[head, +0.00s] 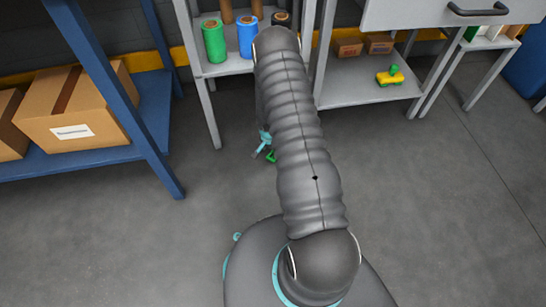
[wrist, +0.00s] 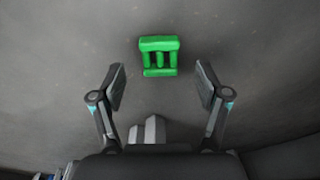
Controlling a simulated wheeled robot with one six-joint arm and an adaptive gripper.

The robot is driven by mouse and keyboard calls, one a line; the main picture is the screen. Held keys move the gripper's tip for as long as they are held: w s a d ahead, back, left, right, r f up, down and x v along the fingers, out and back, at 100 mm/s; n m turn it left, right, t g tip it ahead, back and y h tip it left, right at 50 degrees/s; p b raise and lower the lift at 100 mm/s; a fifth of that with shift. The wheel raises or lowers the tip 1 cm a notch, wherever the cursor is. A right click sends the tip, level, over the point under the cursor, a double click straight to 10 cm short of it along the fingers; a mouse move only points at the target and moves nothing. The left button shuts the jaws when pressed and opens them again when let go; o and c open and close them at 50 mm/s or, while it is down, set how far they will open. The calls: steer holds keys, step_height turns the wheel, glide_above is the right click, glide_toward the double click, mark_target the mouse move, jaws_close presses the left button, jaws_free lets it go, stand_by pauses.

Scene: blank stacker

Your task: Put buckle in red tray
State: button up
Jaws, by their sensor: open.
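A green buckle (wrist: 158,56) shows in the wrist view against the grey floor, ahead of and between my fingertips. My gripper (wrist: 162,84) is open, with one finger on each side of the buckle's line and nothing held. In the head view my gripper (head: 264,146) is mostly hidden behind my arm, low over the floor. A small green piece, likely the buckle (head: 271,156), shows beside it. I cannot tell the exact gap between fingers and buckle. No red tray is visible in either view.
A grey shelf (head: 228,66) holding green (head: 214,42) and blue (head: 247,37) spools stands behind my gripper. A workbench (head: 368,94) with small boxes and a yellow-green item (head: 390,76) is right. A blue rack (head: 150,150) with cartons is left. The floor between is open.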

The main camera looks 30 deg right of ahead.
steer(key=shift+d+f, duration=0.15)
steer(key=shift+f, duration=1.15)
steer(key=c, duration=1.1)
steer(key=shift+r, duration=0.1)
